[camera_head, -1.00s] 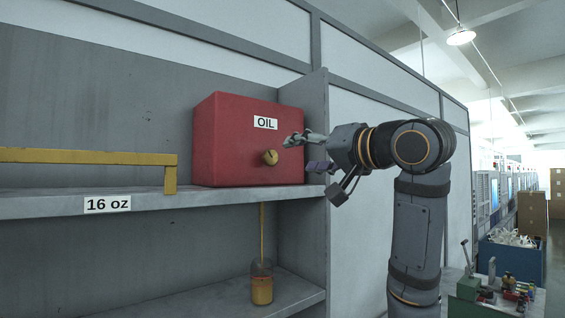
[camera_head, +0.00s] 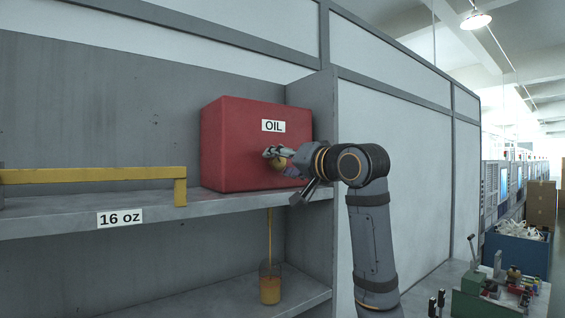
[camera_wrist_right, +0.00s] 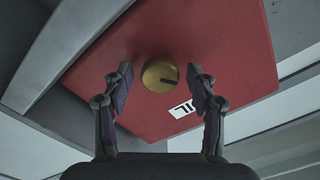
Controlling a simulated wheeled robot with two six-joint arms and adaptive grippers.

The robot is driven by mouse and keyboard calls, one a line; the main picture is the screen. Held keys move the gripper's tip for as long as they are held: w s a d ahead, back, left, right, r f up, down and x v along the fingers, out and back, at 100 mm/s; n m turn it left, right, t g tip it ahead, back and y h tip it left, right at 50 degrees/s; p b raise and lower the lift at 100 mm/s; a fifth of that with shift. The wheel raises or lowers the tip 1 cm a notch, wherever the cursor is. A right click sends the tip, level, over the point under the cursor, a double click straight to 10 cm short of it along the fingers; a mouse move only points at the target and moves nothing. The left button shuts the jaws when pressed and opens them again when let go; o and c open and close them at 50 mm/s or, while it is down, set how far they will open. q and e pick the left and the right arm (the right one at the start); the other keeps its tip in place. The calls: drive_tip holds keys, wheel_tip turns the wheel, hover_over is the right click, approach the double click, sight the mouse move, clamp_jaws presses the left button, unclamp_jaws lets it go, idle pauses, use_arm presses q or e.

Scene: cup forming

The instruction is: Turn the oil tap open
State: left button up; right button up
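The red oil box (camera_head: 232,150) with an "OIL" label stands on the upper shelf. Its tap is a round brass knob (camera_wrist_right: 160,76) with a dark slot mark, on the box's front face. My right gripper (camera_head: 281,160) is at the knob and partly hides it in the head view. In the right wrist view its two fingers (camera_wrist_right: 160,84) are open, one on each side of the knob, with visible gaps between. My left gripper is not in view.
A thin yellow stream (camera_head: 269,235) runs below the shelf into a clear cup (camera_head: 270,285) holding yellow liquid on the lower shelf. A yellow bar frame (camera_head: 100,174) stands left of the box. A grey side panel (camera_head: 322,130) is close on the right.

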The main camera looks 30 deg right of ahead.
drive_tip(key=c, duration=1)
drive_tip(key=shift+o, duration=0.2)
drive_tip(key=shift+n, duration=0.3)
drive_tip(key=n+p, duration=0.1)
drive_tip(key=n, duration=0.2)
drive_tip(key=shift+r+n, duration=0.1)
drive_tip(key=shift+n, duration=0.2)
drive_tip(key=n+p, duration=0.2)
drive_tip(key=n, duration=0.3)
drive_tip(key=shift+n, duration=0.4)
drive_tip(key=o, duration=1.2)
